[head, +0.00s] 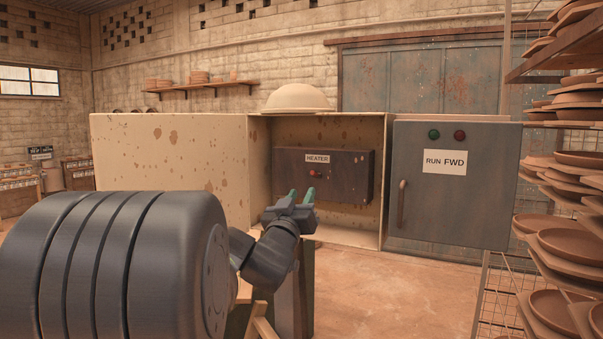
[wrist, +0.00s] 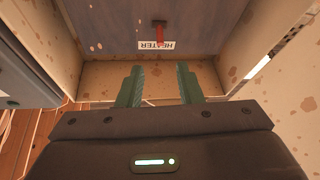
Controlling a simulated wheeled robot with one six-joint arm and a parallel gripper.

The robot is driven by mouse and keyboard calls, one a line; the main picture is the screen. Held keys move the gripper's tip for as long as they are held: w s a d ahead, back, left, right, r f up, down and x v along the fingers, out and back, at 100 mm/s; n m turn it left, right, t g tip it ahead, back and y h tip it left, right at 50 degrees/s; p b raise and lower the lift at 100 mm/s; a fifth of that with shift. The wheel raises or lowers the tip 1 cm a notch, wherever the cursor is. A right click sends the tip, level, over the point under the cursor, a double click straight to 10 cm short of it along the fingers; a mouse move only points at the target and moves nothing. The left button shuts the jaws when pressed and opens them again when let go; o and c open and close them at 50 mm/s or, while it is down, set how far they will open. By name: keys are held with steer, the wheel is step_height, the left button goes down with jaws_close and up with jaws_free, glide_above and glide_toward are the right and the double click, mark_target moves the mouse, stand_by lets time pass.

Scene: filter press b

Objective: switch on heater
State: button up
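The heater box (head: 345,178) is a dark panel labelled HEATER, mounted inside an open beige cabinet (head: 384,225). A small red switch handle (head: 316,173) sits on its front below the label. In the wrist view the label (wrist: 170,46) is upside down and the red handle (wrist: 160,35) stands out beside it, ending at a dark part. My gripper (head: 302,192) is in front of the box, low and slightly left of the handle in the head view. Its green fingers (wrist: 160,69) are apart with nothing between them. They appear clear of the handle.
The cabinet's grey door (head: 450,205), marked RUN FWD, is swung open to the right, with green and red buttons and a handle. A hard-hat-like dome (head: 298,97) rests on top. A rack of clay dishes (head: 565,245) stands at right. The floor before the door is clear.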

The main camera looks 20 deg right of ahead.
mark_target(312, 174)
steer(key=p+x, duration=0.2)
steer(key=x, duration=0.7)
steer(key=shift+w+d, duration=0.25)
steer(key=shift+r+p, duration=0.1)
steer(key=shift+p, duration=0.2)
jaws_close()
